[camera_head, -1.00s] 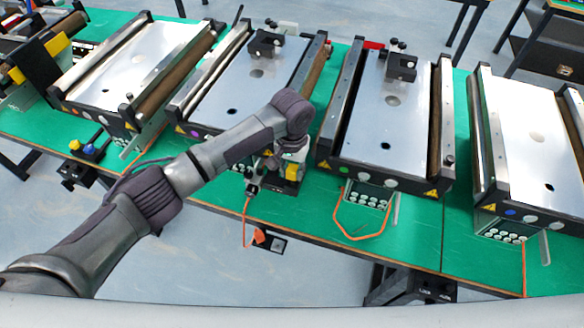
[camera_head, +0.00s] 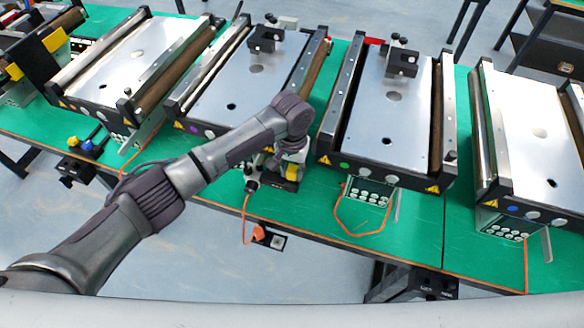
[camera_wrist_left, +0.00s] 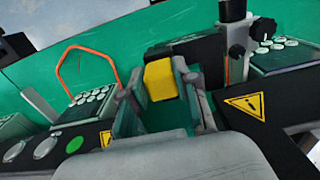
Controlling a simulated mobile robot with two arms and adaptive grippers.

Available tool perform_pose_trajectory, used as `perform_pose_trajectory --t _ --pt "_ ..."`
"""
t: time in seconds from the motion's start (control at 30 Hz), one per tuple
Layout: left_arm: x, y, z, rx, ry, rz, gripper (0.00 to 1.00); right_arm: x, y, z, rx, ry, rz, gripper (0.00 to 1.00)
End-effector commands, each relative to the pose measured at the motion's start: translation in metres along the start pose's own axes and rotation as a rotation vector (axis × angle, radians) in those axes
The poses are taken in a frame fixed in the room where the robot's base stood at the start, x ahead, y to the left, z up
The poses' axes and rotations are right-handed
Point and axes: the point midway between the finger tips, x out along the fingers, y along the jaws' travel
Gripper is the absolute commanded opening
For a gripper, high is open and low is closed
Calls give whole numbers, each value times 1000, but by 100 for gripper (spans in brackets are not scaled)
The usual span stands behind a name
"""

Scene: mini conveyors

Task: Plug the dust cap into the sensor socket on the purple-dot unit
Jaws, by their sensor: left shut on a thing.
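My left gripper (camera_wrist_left: 160,88) is at the front right of this unit, low over the bench. In the left wrist view its two fingers are shut on a yellow piece (camera_wrist_left: 160,79). I cannot tell for sure that this piece is the dust cap. An orange piece (camera_head: 258,234) hangs on an orange cord at the bench's front edge. The sensor socket cannot be made out. My right gripper is not in view.
The green-dot unit (camera_head: 390,125) stands just right of my left gripper, with a button box (camera_head: 368,192) and a loop of orange cable (camera_head: 345,228) before it. A black box (camera_wrist_left: 195,50) is behind the fingers.

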Motion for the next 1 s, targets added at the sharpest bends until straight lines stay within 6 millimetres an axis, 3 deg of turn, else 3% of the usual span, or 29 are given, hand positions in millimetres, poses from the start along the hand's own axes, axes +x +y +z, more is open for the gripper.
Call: perform_pose_trajectory --t 0.2,0.23,0.4,0.77,1.0 --pt "6 0 0 0 0 1 0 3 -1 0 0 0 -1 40" --pt "6 0 0 0 0 1 32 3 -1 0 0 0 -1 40" --pt "5 0 0 0 0 0 59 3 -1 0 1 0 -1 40" --pt "2 0 0 0 0 0 59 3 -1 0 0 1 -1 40" --pt "-37 0 -1 1 4 1 59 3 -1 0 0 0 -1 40"
